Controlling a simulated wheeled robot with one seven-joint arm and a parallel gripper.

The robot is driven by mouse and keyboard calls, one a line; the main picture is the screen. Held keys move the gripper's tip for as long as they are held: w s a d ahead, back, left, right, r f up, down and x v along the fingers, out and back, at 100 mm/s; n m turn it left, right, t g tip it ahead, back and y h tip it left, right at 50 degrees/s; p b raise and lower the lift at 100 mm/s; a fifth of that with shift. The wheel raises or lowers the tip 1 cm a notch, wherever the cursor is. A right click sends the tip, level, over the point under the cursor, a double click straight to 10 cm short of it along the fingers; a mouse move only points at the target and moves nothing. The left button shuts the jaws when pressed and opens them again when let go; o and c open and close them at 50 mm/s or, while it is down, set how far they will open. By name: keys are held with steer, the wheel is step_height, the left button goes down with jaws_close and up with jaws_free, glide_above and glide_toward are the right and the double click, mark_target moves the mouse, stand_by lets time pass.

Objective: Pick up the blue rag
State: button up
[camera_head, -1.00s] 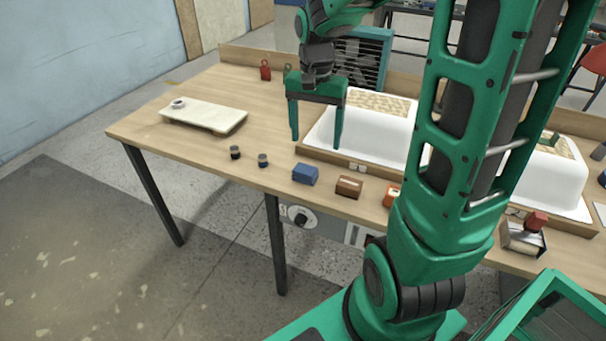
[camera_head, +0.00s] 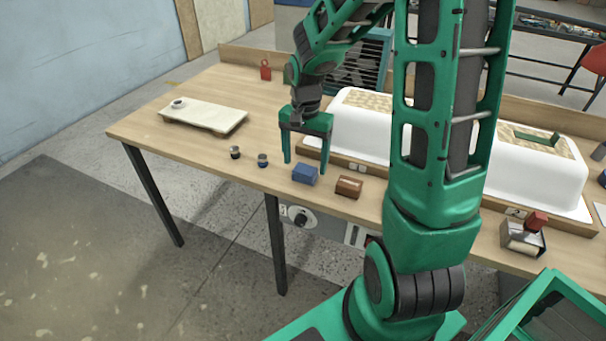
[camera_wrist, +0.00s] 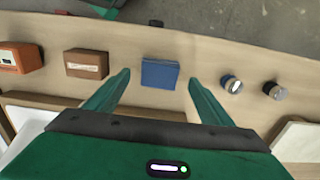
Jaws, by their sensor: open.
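The blue rag (camera_head: 305,174) is a small, folded, block-like blue piece lying on the wooden table near its front edge. In the wrist view the blue rag (camera_wrist: 160,74) lies ahead of the fingertips, between their lines and slightly left of the middle of the gap. My gripper (camera_head: 305,169) is open and empty, fingers pointing down near the rag. In the wrist view both fingers of my gripper (camera_wrist: 160,76) show apart, with nothing between them. I cannot tell the exact height of the fingertips above the table.
A brown box (camera_head: 349,187) sits right of the rag; two small dark jars (camera_head: 262,160) stand left. An orange box (camera_wrist: 20,58) shows in the wrist view. The white tub shell (camera_head: 360,128) stands behind. A pale board (camera_head: 205,115) lies far left, with bare table (camera_head: 150,125) around it.

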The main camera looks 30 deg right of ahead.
step_height(320, 180, down, 2)
steer(key=shift+f, duration=0.1)
steer(key=c, duration=1.1)
steer(key=shift+r, duration=0.25)
steer(key=shift+r, duration=0.6)
step_height(320, 180, up, 3)
steer(key=shift+r, duration=0.1)
steer(key=s+r, duration=0.2)
steer(key=s, duration=0.2)
steer(key=s+r, duration=0.2)
steer(key=s, duration=0.1)
steer(key=s+r, duration=0.2)
steer(key=s, duration=0.2)
steer(key=shift+s+a+r, duration=0.15)
steer(key=shift+s, duration=0.2)
